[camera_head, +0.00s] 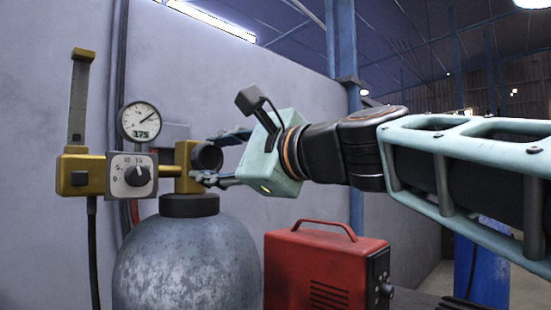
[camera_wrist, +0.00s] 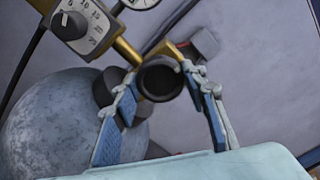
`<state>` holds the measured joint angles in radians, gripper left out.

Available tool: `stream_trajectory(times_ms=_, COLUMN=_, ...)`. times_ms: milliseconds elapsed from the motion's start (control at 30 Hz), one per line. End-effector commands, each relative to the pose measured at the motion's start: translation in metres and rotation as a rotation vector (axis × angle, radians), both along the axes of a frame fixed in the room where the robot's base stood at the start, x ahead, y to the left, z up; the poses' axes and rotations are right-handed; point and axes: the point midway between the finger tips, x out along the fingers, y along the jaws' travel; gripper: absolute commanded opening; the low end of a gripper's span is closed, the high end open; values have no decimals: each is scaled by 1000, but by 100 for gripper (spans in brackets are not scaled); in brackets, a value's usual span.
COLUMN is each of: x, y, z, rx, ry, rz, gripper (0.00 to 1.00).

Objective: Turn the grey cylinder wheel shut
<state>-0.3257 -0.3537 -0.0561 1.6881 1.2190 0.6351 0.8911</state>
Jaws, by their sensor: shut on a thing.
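The grey cylinder wheel (camera_head: 204,157) is a dark round knob on the brass valve (camera_head: 184,160) above the cylinder neck. It also shows in the wrist view (camera_wrist: 161,80), ahead of my palm. My gripper (camera_head: 210,158) comes from the right, one finger above the wheel and one below it in the head view. In the wrist view its blue-padded fingers (camera_wrist: 163,90) lie on either side of the wheel, and my gripper is shut on it. The grey mottled cylinder (camera_head: 185,262) stands upright below the valve.
A brass regulator (camera_head: 80,176) with a pressure gauge (camera_head: 140,121) and a dial (camera_head: 133,175) is left of the valve. A red box with a handle (camera_head: 322,270) stands right of the cylinder, below my arm. A plain wall (camera_head: 215,75) is behind.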

Motion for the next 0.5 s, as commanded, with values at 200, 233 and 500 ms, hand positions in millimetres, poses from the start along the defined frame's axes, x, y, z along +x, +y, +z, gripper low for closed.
stream_trajectory(times_ms=200, x=0, y=0, z=-1, rx=0, ry=3, rz=1, gripper=49)
stream_trajectory(times_ms=233, x=0, y=0, z=-1, rx=0, ry=3, rz=1, gripper=53)
stream_trajectory(times_ms=500, x=0, y=0, z=0, rx=0, ry=1, rz=0, gripper=58)
